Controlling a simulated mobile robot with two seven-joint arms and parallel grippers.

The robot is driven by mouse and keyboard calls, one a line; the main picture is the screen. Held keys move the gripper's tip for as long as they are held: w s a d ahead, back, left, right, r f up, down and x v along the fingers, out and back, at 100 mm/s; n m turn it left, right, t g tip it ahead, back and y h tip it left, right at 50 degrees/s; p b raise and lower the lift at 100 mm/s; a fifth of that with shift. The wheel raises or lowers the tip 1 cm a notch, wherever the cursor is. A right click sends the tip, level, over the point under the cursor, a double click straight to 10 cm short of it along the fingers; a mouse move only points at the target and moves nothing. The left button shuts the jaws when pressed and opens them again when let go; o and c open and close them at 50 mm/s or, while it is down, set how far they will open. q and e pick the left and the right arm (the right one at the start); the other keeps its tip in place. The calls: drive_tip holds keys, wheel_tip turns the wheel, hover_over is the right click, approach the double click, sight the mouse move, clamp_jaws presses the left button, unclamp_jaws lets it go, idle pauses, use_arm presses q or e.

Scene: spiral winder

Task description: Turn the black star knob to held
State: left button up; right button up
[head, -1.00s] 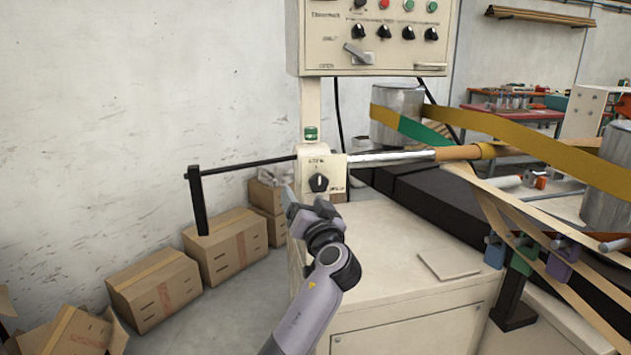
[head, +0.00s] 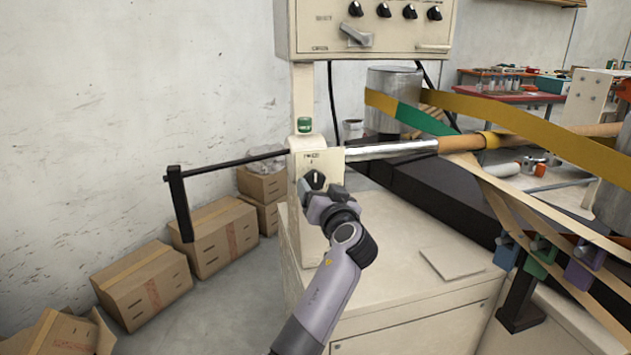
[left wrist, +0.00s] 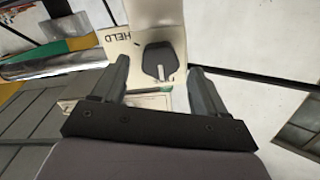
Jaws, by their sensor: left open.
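The black star knob (head: 314,181) sits on the front of a cream housing (head: 328,163) at the end of the silver shaft. In the left wrist view the black knob (left wrist: 160,62) shows on its cream plate, with the word HELD beside it. My left gripper (head: 316,190) is open just in front of the knob and hides part of it and the lettering in the head view. In the left wrist view the two fingers of my left gripper (left wrist: 158,80) stand on either side of the knob, with nothing gripped. My right gripper is not in view.
A black crank arm (head: 180,203) sticks out left of the housing. A control panel (head: 370,28) hangs above. The silver shaft (head: 392,150) runs right to the yellow belt (head: 540,131). Cardboard boxes (head: 145,284) stand on the floor at left.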

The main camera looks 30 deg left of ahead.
sight(315, 183)
use_arm(q)
drive_tip(key=shift+x, duration=1.8)
drive_tip(key=c, duration=1.1)
drive_tip(key=shift+o, duration=0.2)
